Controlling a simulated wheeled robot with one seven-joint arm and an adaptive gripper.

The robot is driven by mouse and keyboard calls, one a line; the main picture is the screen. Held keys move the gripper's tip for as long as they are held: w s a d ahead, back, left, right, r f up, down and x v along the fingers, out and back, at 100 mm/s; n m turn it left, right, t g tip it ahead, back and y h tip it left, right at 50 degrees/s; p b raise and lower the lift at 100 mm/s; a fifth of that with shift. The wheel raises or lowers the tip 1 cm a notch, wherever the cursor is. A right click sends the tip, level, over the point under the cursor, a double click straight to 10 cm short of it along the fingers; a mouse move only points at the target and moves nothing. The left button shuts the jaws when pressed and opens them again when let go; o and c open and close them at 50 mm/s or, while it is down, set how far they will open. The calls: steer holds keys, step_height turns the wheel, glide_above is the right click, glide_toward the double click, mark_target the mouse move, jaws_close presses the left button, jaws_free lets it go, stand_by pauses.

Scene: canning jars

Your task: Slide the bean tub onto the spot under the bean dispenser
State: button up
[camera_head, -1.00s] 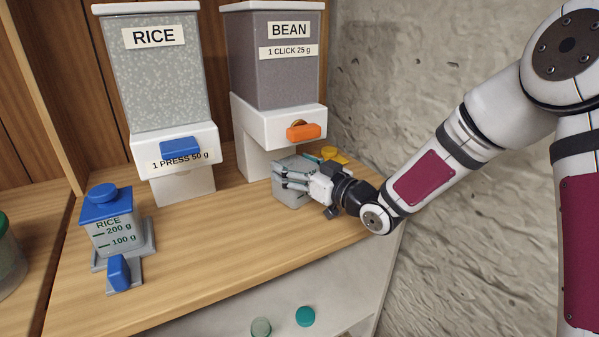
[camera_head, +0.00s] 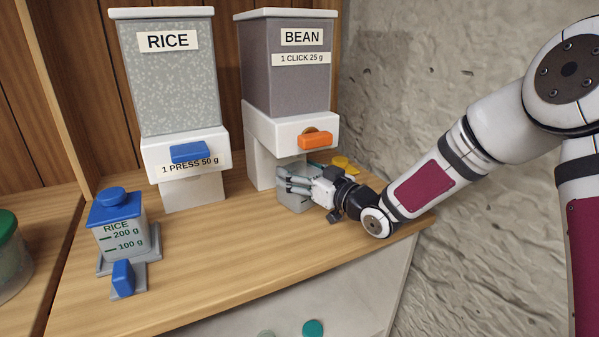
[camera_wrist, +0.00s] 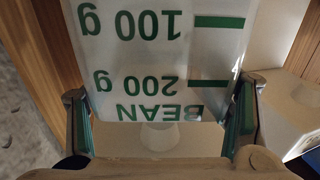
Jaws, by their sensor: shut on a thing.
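The bean tub (camera_head: 296,199) is a clear grey container standing on the wooden counter, below and in front of the bean dispenser (camera_head: 287,80). My gripper (camera_head: 297,184) is shut on the tub from the right in the head view. In the wrist view the tub (camera_wrist: 165,55) shows green BEAN, 200 g and 100 g marks, upside down, between the two fingers of my gripper (camera_wrist: 163,122). The dispenser has an orange lever (camera_head: 315,140) above the tub. The spot under the dispenser is hidden by the tub and gripper.
The rice dispenser (camera_head: 168,80) stands to the left. A blue-lidded rice tub (camera_head: 118,231) sits on a grey stand at front left. A yellow item (camera_head: 345,164) lies behind my gripper. A stone wall (camera_head: 440,160) bounds the right. The counter's middle front is clear.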

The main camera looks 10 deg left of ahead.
steer(key=shift+f+b, duration=0.35)
stand_by(0.3)
steer(key=o, duration=1.4)
steer(key=shift+o, duration=0.2)
steer(key=v, duration=1.2)
